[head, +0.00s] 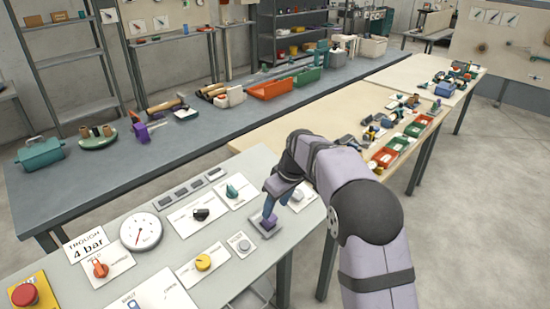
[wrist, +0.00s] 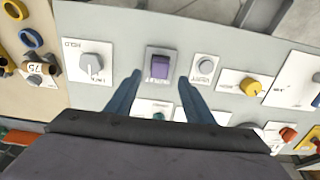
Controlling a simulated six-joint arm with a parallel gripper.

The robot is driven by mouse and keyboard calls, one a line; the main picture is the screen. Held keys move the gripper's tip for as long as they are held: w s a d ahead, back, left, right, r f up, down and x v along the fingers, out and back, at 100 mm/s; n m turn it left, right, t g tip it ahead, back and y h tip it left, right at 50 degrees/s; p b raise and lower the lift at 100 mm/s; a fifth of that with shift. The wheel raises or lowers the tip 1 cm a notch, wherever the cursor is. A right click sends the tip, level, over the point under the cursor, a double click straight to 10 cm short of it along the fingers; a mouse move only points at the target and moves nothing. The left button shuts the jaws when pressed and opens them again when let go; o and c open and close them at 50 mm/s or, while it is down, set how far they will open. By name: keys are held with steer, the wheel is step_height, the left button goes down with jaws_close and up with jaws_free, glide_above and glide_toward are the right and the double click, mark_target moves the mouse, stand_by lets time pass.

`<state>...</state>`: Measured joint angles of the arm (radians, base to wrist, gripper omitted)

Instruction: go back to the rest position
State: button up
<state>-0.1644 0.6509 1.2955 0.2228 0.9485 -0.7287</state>
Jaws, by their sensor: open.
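My gripper (head: 269,200) is over the right part of the grey control panel in the head view. In the wrist view its two blue fingers (wrist: 160,95) stand apart with a gap between them. A purple square switch (wrist: 160,66) on a grey plate lies just beyond the fingertips, between their lines; it also shows in the head view (head: 268,222). Nothing is held between the fingers. Whether the fingertips touch the panel cannot be told.
The panel carries a gauge (head: 140,232), a yellow knob (head: 203,262), an orange knob (head: 100,269) and a red button (head: 25,295). A grey bench (head: 190,140) behind holds bins and tools. A wooden bench (head: 290,136) stands at right.

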steer(key=s+d+f+m+g+h, duration=0.1)
steer(key=s+d+f+m, duration=0.15)
steer(key=s+f, duration=0.3)
steer(key=s+d+f+m+g+h, duration=0.1)
steer(key=s+d+f+m+g, duration=0.1)
steer(key=s+f+m, duration=0.4)
steer(key=s+d+r+g, duration=0.1)
steer(key=s+d, duration=0.2)
steer(key=s, duration=0.7)
steer(key=s+d+g, duration=0.1)
steer(key=s+d, duration=0.3)
steer(key=s, duration=0.6)
steer(key=r, duration=0.1)
steer(key=s+d+r+t, duration=0.1)
steer(key=r, duration=0.1)
steer(key=d+r+t, duration=0.1)
steer(key=r, duration=0.1)
steer(key=shift+s+d+m+h, duration=0.15)
steer(key=shift+s+m+h, duration=0.1)
steer(key=shift+s+h, duration=0.05)
